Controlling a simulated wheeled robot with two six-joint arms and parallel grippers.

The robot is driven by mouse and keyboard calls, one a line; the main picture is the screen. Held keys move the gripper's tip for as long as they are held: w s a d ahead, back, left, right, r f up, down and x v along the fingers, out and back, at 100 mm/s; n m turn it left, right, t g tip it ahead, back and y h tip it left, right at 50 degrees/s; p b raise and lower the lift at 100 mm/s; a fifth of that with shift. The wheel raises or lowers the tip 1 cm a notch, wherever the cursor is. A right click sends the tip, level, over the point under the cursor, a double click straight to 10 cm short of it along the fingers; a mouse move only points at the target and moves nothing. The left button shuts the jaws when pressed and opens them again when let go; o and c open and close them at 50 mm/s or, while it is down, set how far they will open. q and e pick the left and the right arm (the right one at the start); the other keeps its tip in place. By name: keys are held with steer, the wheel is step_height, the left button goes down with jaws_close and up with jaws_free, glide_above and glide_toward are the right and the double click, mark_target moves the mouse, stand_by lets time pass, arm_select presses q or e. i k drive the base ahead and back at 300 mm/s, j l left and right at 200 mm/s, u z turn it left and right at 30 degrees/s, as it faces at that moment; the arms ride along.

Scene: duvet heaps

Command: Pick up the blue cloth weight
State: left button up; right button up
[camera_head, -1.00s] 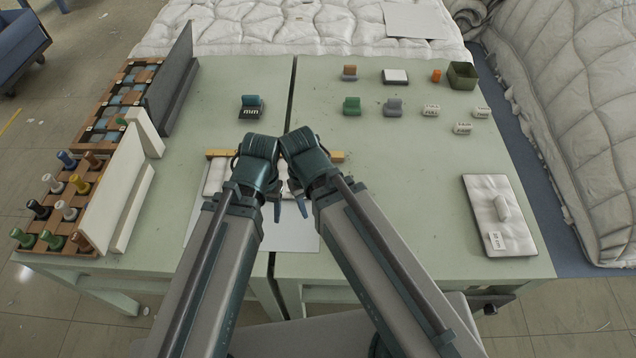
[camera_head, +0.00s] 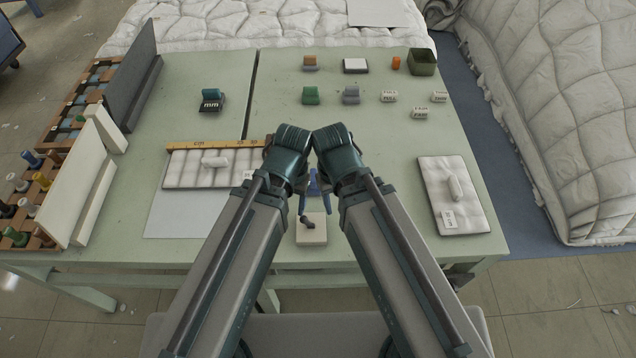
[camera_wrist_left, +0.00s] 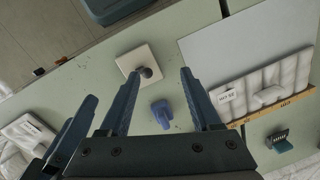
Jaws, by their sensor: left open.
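The blue cloth weight (camera_head: 314,182) is on the green table, mostly hidden in the head view behind and between my two grippers. In the left wrist view the blue weight (camera_wrist_left: 161,113) shows whole, small and with a raised grip, between the fingers of my left gripper (camera_wrist_left: 160,73) in the picture. My left gripper (camera_head: 302,198) is open and empty, above the table. My right gripper (camera_head: 328,198) is beside it, pointing down; its jaw gap cannot be made out.
A cream square plate with a dark knob (camera_head: 311,229) lies close to the weight. A quilted pad (camera_head: 185,172) and a wooden ruler (camera_head: 215,143) lie left. Another padded block (camera_head: 440,205) lies right. Small blocks (camera_head: 311,96) stand farther back. Open tabletop lies between them.

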mark_target(313, 189)
steer(key=z, duration=1.3)
steer(key=k+j+z, duration=0.35)
steer(key=k+j, duration=0.6)
steer(key=j, duration=0.15)
